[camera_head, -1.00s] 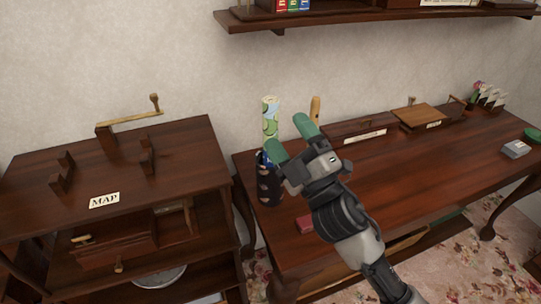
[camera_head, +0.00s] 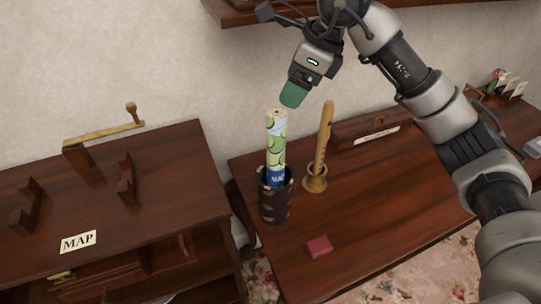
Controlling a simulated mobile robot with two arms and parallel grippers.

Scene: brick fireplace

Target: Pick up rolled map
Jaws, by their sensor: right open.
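The rolled map (camera_head: 277,140) is a green, cream and blue patterned roll. It stands upright in a dark, spotted cylindrical holder (camera_head: 274,207) on the desk, its lower part hidden inside. My right gripper (camera_head: 292,96) has green fingertips and points down just above the map's top end, slightly right in the picture. It is open and holds nothing; one finger largely hides the other. Whether the fingertips touch the map cannot be told. My left gripper is not in view.
A wooden stick stands in a small brown holder (camera_head: 315,180) just right of the map. A small red box (camera_head: 319,247) lies in front. A cabinet (camera_head: 150,190) with a MAP label (camera_head: 78,242) and wooden brackets is at left. A shelf (camera_head: 235,12) hangs above.

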